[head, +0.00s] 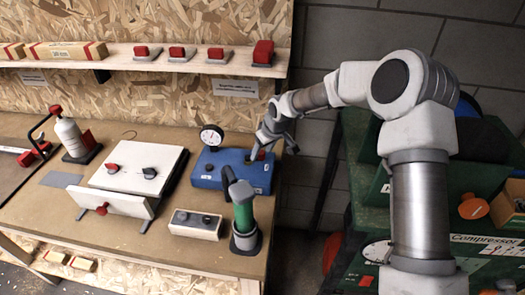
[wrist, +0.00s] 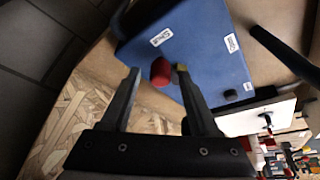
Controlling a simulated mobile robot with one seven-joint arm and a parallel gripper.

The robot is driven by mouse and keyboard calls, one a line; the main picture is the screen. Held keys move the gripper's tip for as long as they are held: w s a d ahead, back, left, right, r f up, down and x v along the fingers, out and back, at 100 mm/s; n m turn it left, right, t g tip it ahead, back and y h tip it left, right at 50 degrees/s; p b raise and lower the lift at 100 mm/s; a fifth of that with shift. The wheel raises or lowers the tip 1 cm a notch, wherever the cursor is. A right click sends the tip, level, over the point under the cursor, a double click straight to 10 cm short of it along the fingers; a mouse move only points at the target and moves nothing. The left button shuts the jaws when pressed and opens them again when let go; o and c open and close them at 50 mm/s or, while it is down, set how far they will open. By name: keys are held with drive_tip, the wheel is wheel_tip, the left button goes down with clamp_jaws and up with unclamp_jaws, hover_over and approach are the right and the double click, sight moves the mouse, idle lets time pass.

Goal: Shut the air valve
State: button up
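A blue box (head: 214,167) with a round pressure gauge (head: 212,135) on top stands on the workbench. In the wrist view the blue box (wrist: 200,45) carries a red knob (wrist: 160,71) with a small brass-coloured part beside it, apparently the air valve. My gripper (wrist: 157,82) is open, with one finger on each side of the red knob and visible gaps to it. In the head view my gripper (head: 263,150) is over the right end of the blue box and mostly hides the knob.
A green cylindrical tool (head: 244,217) stands close in front of the blue box. A shelf (head: 140,62) with red-topped blocks runs above. Green compressor equipment (head: 365,190) stands right.

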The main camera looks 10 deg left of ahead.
drive_tip(key=shift+r, duration=0.1)
drive_tip(key=v, duration=1.7)
drive_tip(key=shift+r, duration=0.1)
drive_tip(key=shift+s+d, duration=0.1)
drive_tip(key=s+d+r+m+t+h, duration=0.1)
drive_tip(key=s+d+r+m, duration=0.1)
drive_tip(key=s+d, duration=0.5)
drive_tip(key=s+d+r+m+h, duration=0.1)
drive_tip(key=s+d+r+m, duration=0.2)
drive_tip(key=s+d, duration=0.5)
drive_tip(key=s+d+r+m+t+h, duration=0.1)
drive_tip(key=s+d+r+m, duration=0.2)
drive_tip(key=s+d, duration=0.4)
drive_tip(key=s+m, duration=0.1)
drive_tip(key=s, duration=0.6)
drive_tip(key=shift+s+d+r+m+t, duration=0.2)
drive_tip(key=shift+d+r+m+t, duration=0.1)
drive_tip(key=shift+d+m, duration=0.1)
drive_tip(key=shift+a, duration=0.2)
